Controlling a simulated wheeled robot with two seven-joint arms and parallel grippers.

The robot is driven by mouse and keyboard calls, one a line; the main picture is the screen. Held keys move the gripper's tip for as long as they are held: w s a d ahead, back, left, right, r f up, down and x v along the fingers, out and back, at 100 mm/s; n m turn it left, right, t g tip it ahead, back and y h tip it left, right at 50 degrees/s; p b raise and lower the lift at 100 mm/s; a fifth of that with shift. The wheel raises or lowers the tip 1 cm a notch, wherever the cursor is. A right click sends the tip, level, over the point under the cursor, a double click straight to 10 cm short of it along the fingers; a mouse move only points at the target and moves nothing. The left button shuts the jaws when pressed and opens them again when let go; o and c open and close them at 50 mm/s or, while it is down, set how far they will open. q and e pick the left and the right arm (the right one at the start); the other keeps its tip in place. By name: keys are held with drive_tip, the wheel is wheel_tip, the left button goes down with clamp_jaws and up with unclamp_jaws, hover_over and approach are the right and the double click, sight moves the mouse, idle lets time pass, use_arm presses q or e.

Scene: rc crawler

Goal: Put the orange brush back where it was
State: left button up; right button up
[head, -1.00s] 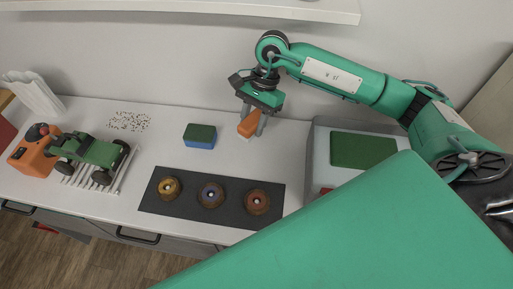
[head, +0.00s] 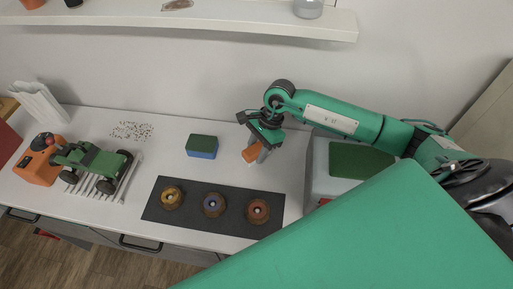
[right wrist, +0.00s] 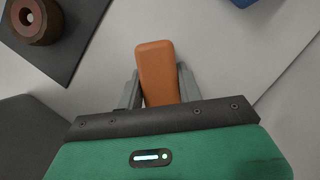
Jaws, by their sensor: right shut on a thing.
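The orange brush (head: 252,152) is in my right gripper (head: 260,154), to the right of the blue and green sponge. In the right wrist view the brush (right wrist: 158,72) sits between the two grey fingers of the gripper (right wrist: 158,92), which are shut on it. The brush's orange back faces that camera, and its underside is hidden. I cannot tell whether it touches the counter. My left gripper is not in view.
A dark mat (head: 158,212) with three round brush-like pieces lies in front. A blue and green sponge (head: 202,147) stands left of the brush. A green crawler (head: 95,160) on a white rack, an orange box (head: 38,168) and scattered specks (head: 132,131) are further left. A grey bin with a green pad (head: 358,160) is right.

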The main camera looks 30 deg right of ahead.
drive_tip(key=shift+f, duration=0.3)
drive_tip(key=o, duration=0.9)
drive_tip(key=shift+r, duration=0.1)
drive_tip(key=shift+r, duration=0.2)
drive_tip(key=b+v, duration=0.3)
drive_tip(key=v, duration=0.7)
drive_tip(key=shift+w+d+r+b, duration=0.1)
drive_tip(key=shift+d+r+b, duration=0.1)
drive_tip(key=shift+r+b, duration=0.1)
drive_tip(key=shift+d+r, duration=0.2)
drive_tip(key=shift+r, duration=0.3)
